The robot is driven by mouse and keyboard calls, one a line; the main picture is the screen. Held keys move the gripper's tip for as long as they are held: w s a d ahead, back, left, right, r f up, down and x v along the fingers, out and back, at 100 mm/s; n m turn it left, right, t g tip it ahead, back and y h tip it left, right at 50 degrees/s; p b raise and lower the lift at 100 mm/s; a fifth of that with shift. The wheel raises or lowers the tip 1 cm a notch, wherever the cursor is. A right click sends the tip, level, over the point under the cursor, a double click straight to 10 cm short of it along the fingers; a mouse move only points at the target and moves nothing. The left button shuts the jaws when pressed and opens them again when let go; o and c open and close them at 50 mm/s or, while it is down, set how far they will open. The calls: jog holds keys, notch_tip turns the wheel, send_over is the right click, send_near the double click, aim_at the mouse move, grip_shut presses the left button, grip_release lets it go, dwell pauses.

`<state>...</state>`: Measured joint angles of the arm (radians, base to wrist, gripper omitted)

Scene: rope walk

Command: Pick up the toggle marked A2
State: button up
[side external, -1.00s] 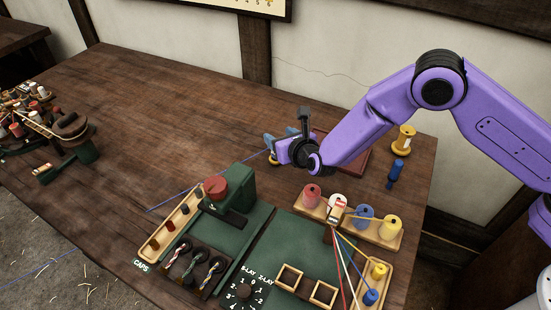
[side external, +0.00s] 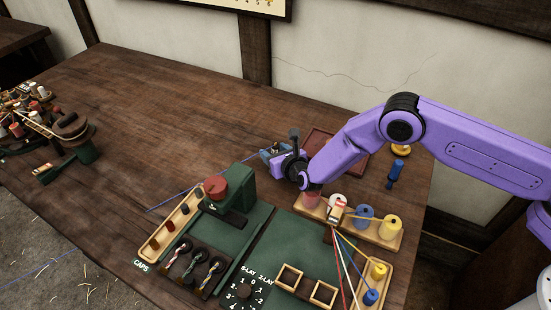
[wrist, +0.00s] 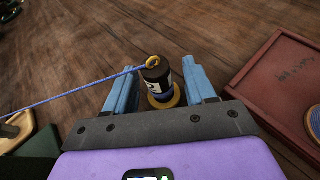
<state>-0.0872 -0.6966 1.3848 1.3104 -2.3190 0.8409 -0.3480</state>
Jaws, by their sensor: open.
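My gripper (wrist: 160,82) is open in the wrist view, with one blue finger on each side of a dark cylinder (wrist: 155,76). The cylinder has a white label, a blue lower part, a yellow eye on top and a tan base. Its label is too partly seen to read as A2. A blue cord (wrist: 85,90) runs left from the eye. The cylinder stands upright between the fingers, and I cannot tell whether either touches it. In the side view my gripper (side external: 272,151) is low over the table behind the green board, and the cylinder is mostly hidden there.
A red-brown tray (wrist: 272,88) lies close to the right of my gripper. The green board (side external: 262,222) bears a red-topped post (side external: 216,187). A rack of spools (side external: 391,229) stands near my wrist.

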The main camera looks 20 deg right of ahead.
jog(key=shift+x, duration=0.8)
grip_shut()
jog(key=shift+r, duration=0.1)
